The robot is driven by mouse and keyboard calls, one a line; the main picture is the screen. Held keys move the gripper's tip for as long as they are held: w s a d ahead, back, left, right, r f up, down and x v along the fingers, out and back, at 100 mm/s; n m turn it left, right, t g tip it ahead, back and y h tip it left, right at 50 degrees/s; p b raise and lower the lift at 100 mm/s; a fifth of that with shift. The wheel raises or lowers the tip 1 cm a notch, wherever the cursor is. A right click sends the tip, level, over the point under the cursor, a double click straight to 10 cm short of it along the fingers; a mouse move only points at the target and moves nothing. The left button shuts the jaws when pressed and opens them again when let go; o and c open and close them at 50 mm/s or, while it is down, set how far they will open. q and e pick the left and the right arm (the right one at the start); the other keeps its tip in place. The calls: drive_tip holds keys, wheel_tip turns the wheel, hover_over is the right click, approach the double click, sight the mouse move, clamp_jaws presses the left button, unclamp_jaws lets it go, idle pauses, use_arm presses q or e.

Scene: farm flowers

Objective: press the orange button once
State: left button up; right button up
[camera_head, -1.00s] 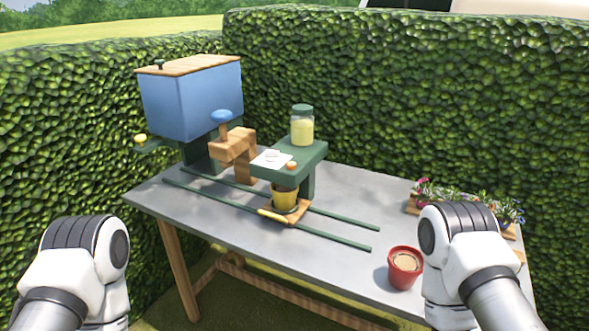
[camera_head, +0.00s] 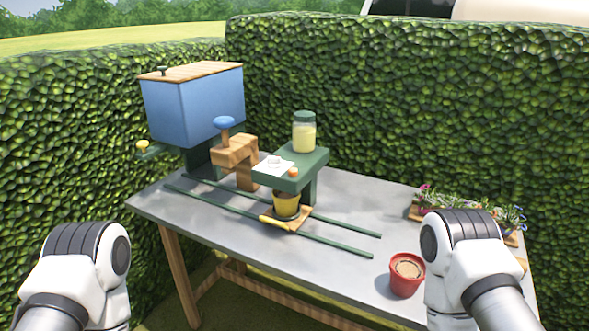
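The small orange button (camera_head: 293,172) sits on the front edge of a green stand (camera_head: 312,160), beside a white paper card (camera_head: 273,165). The stand is on the grey table, right of its middle-left part. A yellow pot (camera_head: 286,204) stands under the button on a small wooden carrier (camera_head: 295,222). Both of my arms show only as white and black links at the lower left and lower right. Neither gripper is in view, and nothing of mine is near the button.
A glass jar (camera_head: 304,132) stands on the green stand. A wooden block with a blue knob (camera_head: 224,122) and a blue bin (camera_head: 195,105) are to the left. Green rails (camera_head: 330,245) cross the table (camera_head: 230,240). A red pot (camera_head: 406,275) and flowers (camera_head: 470,205) are at right.

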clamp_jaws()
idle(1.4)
